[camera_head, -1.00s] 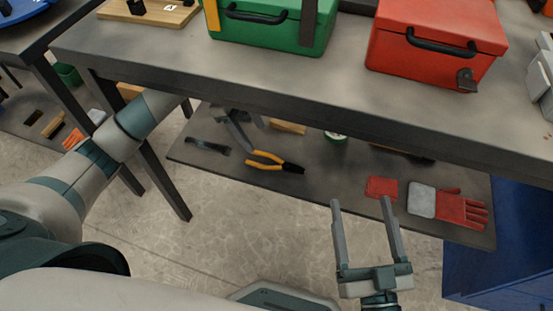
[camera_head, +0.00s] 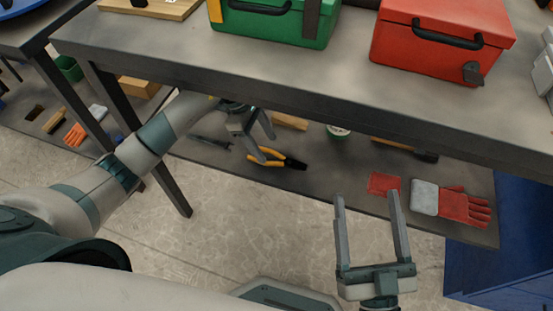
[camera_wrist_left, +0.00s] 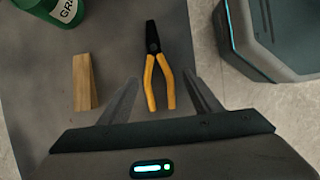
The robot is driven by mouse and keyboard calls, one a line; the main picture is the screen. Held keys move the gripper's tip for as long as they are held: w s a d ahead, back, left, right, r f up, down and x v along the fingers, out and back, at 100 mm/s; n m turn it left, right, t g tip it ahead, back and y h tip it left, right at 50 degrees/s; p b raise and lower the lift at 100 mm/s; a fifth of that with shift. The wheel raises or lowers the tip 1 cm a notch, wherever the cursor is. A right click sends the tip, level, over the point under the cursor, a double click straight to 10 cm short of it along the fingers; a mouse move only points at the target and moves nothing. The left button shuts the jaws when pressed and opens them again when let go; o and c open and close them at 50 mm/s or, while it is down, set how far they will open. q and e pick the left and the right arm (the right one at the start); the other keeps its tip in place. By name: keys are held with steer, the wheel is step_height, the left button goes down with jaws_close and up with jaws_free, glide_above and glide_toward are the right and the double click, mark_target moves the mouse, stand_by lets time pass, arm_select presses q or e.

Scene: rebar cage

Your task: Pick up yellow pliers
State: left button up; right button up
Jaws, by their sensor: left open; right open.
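The yellow pliers (camera_head: 277,160) with black jaws lie on the lower shelf (camera_head: 330,180) under the grey table. My left gripper (camera_head: 262,140) is above the shelf at the pliers' handles, and part of it hides behind the table edge. In the left wrist view the pliers (camera_wrist_left: 157,68) point away, with their handle ends between the open fingers of my left gripper (camera_wrist_left: 160,92). The fingers do not touch the handles there. My right gripper (camera_head: 368,205) is open and empty in front of the shelf, right of the pliers.
The table (camera_head: 300,75) above carries a green toolbox (camera_head: 270,22) and a red toolbox (camera_head: 440,45). On the shelf are a wooden block (camera_wrist_left: 83,82), a green container (camera_wrist_left: 50,10), a hammer (camera_head: 405,148), a red cloth (camera_head: 383,183) and red gloves (camera_head: 460,205).

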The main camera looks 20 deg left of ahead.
mark_target(277, 161)
arm_select(q)
steer(key=shift+d+f, duration=0.3)
steer(key=shift+f, duration=0.2)
steer(key=shift+w+b+x, duration=0.15)
steer(key=shift+b+x, duration=0.1)
steer(key=shift+x, duration=0.75)
steer(key=shift+w+b+x, duration=0.15)
steer(key=shift+b+x, duration=0.1)
steer(key=shift+x, duration=0.8)
steer(key=shift+d, duration=0.1)
arm_select(e)
steer(key=s+r+t, duration=0.2)
steer(key=r, duration=0.1)
steer(key=shift+y, duration=0.4)
arm_select(q)
steer(key=shift+c, duration=0.6)
arm_select(e)
steer(key=shift+f, duration=0.1)
arm_select(q)
steer(key=c, duration=1.2)
steer(key=shift+o, duration=0.2)
steer(key=shift+r, duration=0.1)
